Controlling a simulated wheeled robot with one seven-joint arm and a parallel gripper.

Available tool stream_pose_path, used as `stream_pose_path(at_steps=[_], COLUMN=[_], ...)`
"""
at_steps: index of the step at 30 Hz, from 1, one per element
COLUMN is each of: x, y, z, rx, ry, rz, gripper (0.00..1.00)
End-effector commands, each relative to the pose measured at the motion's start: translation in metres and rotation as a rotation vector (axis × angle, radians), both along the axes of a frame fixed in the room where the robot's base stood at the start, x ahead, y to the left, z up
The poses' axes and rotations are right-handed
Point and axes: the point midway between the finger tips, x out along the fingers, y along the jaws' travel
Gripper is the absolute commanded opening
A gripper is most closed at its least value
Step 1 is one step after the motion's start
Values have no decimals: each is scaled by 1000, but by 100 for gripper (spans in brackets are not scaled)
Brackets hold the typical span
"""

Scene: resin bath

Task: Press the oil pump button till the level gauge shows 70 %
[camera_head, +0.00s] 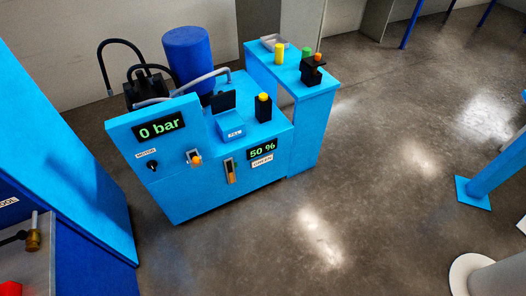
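The blue machine (187,193) stands left of the middle. Its front carries a black display reading 50 % (262,149) with a small white label (262,160) below, too small to read surely. Beside it is an upright gauge slot with an orange lower part (231,176). A black box with a yellow button on top (263,97) stands on the machine's top. Another black box with an orange-red top (318,57) stands on the side counter. I cannot tell by label which is the oil pump button. My gripper is not in view.
A display reads 0 bar (160,128), above a black motor knob (152,165) and an orange-tipped lever (195,160). A blue drum (188,52) and black hoses stand behind. A blue cabinet (65,130) is at left. The floor (370,190) right of the machine is clear.

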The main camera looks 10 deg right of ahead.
Motion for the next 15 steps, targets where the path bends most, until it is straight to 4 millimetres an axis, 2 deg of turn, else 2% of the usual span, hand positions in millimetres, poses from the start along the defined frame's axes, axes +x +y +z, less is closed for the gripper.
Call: stream_pose_path(at_steps=[2,10,15], x=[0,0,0], y=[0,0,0], z=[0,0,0], rx=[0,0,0], ry=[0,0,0], rz=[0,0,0], gripper=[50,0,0])
